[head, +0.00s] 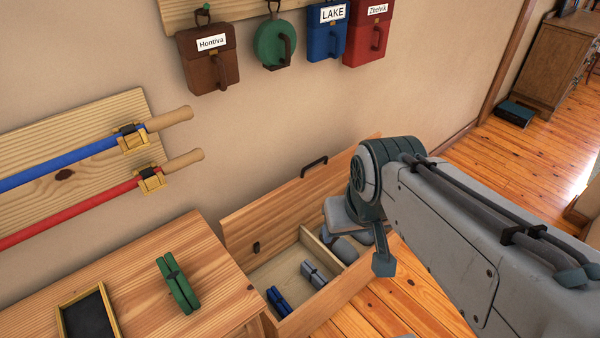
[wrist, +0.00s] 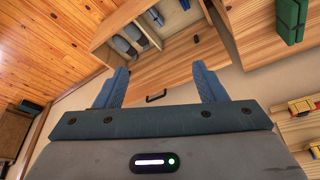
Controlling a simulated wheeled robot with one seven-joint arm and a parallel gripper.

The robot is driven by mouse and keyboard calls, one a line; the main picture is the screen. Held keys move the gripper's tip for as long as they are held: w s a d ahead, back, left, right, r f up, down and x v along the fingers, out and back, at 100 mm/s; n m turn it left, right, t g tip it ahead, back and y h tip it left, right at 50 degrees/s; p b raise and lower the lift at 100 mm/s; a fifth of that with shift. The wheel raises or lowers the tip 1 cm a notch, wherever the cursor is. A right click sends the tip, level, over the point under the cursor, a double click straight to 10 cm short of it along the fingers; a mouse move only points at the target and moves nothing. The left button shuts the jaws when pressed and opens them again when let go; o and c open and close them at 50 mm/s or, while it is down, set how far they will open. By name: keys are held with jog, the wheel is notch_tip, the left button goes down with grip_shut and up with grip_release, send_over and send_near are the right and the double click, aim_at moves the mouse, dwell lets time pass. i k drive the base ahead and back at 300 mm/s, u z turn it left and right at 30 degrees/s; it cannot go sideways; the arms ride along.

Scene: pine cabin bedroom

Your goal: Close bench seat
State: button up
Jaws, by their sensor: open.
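The wooden bench seat stands open against the wall. Its lid (head: 284,204) is raised and leans back toward the wall, with a dark handle (head: 314,167) at its upper edge. The open box (head: 262,272) below has a divider. In the wrist view the lid (wrist: 180,62) lies beyond my gripper (wrist: 160,76), whose two blue fingers are apart with nothing between them. The dark handle (wrist: 156,98) shows between the fingers, farther off. In the head view my arm hides part of the bench's right end and most of the gripper.
The box holds blue rolled items (head: 279,300), grey ones (head: 314,274) and grey shoe-like things (head: 345,247). A table at left carries a green bundle (head: 178,284) and a dark tray (head: 88,318). Bags (head: 208,58) hang above. Floor (head: 405,300) is free at right.

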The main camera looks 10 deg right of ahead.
aim_at(245, 231)
jog(key=u, duration=0.1)
jog(key=k, duration=0.95)
jog(key=z, duration=0.9)
jog(key=i, duration=0.75)
jog(key=u, duration=0.5)
jog(key=i, duration=0.9)
jog(key=u, duration=0.7)
